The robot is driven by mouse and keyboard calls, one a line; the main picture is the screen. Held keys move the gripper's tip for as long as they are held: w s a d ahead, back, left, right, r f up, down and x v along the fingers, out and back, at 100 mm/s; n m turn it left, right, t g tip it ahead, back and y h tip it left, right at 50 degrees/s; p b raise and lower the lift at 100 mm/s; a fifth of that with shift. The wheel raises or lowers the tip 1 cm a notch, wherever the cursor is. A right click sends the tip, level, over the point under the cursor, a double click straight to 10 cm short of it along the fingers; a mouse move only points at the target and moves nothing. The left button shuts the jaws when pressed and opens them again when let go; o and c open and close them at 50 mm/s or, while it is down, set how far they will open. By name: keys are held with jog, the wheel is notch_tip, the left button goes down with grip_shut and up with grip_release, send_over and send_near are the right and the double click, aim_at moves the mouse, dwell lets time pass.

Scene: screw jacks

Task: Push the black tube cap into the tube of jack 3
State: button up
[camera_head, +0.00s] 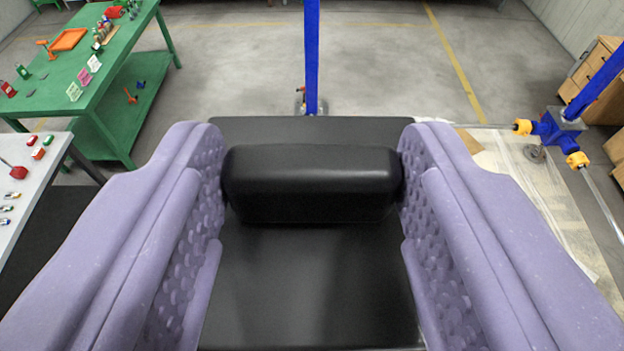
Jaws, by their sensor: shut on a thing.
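My gripper (312,165) has two purple fingers with dimpled inner pads, one on each side of the picture. They are shut on the black tube cap (312,185), a dark piece with a raised rounded bar across a flat plate. The bar's ends touch the two pads. A slim blue post (312,50) stands upright beyond the cap, with a grey foot on the floor. I cannot read any jack number. No tube opening shows; whatever lies under the cap is hidden by it.
At right, a blue gearbox (556,130) with orange couplings and metal rods stands near a blue post. Wooden cabinets (590,75) are behind it. A green workbench (100,75) and a grey table (30,185) with small parts are at left. Open concrete floor lies ahead.

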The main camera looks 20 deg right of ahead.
aim_at(312, 301)
jog(key=shift+s+f+b, duration=0.2)
jog(key=shift+f+b, duration=0.35)
jog(key=shift+b, duration=0.05)
notch_tip(312, 301, down, 5)
jog(key=b, duration=0.4)
jog(key=shift+r, duration=0.15)
jog(key=shift+f+b, duration=1.95)
jog(key=shift+b, duration=0.4)
dwell(0.6)
jog(key=o, duration=1.2)
jog(key=shift+s, duration=0.1)
jog(key=b+v, duration=0.1)
jog(key=v, duration=0.6)
jog(key=shift+s+a+r, duration=0.15)
jog(key=shift+s+a, duration=0.05)
jog(key=shift+s, duration=0.15)
